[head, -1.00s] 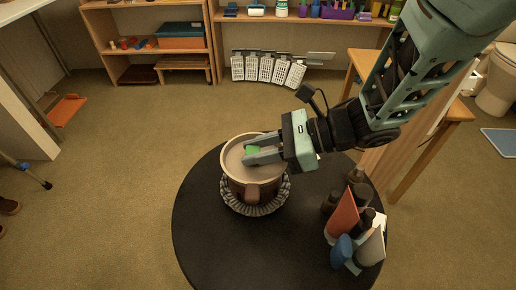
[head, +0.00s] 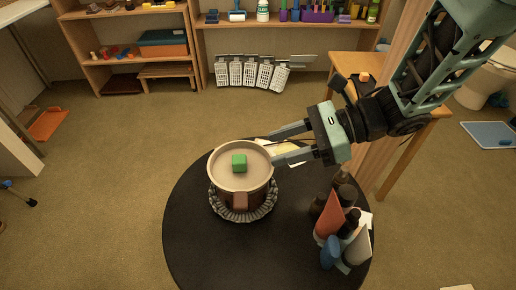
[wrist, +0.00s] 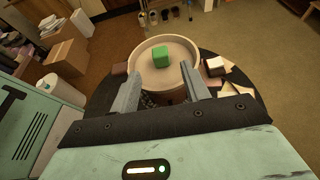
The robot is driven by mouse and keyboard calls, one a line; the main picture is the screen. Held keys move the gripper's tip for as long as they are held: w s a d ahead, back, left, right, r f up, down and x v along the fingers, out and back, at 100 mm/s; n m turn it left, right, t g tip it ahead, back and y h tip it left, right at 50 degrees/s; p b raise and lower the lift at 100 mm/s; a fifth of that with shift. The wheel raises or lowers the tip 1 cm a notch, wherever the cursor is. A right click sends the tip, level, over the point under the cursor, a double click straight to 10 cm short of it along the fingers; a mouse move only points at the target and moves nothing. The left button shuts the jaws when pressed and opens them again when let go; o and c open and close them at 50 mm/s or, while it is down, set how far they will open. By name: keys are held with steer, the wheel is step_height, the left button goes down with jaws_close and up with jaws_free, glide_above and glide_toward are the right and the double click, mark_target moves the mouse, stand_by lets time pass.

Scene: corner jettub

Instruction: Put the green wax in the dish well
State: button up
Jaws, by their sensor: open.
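The green wax (head: 239,163) is a small green block resting on the pale top surface of the round brown dish (head: 241,198). In the wrist view the green wax (wrist: 161,57) sits inside the rim of the dish (wrist: 195,50), near the middle. The dish stands upright on a ruffled grey ring on the black round table (head: 190,235). My gripper (head: 274,149) is open and empty, to the right of the dish in the head view. Its fingers are apart from the wax, with the tips near the dish's right rim.
A cluster of dark bottles with an orange item (head: 328,217) and a blue item stands at the table's right side. A wooden stool (head: 400,105) stands behind my arm. Shelves line the back wall. The table's left part is clear.

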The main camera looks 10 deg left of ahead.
steer(key=w+d+r+m+t+h, duration=0.3)
steer(key=w+m+t, duration=0.45)
steer(key=m, duration=0.75)
steer(key=s+d+m+h, duration=0.2)
steer(key=s+d+m, duration=0.1)
steer(key=m, duration=0.5)
steer(key=s+d+m+h, duration=0.3)
steer(key=s+d+m, duration=0.1)
steer(key=m, duration=0.5)
steer(key=s+d+m+g+h, duration=0.1)
steer(key=s+d+m+h, duration=0.2)
steer(key=m, duration=0.6)
steer(key=shift+s+d, duration=0.4)
steer(key=shift+d, duration=0.3)
steer(key=s+m+g, duration=0.1)
steer(key=s+m, duration=0.1)
steer(key=s, duration=0.1)
steer(key=s+d+m+g+h, duration=0.1)
steer(key=s+m, duration=0.2)
steer(key=s+d+m+g, duration=0.1)
steer(key=s+m, duration=0.2)
steer(key=shift+s+d+r+h, duration=0.1)
steer(key=shift+s+d+h, duration=0.2)
steer(key=shift+s, duration=0.25)
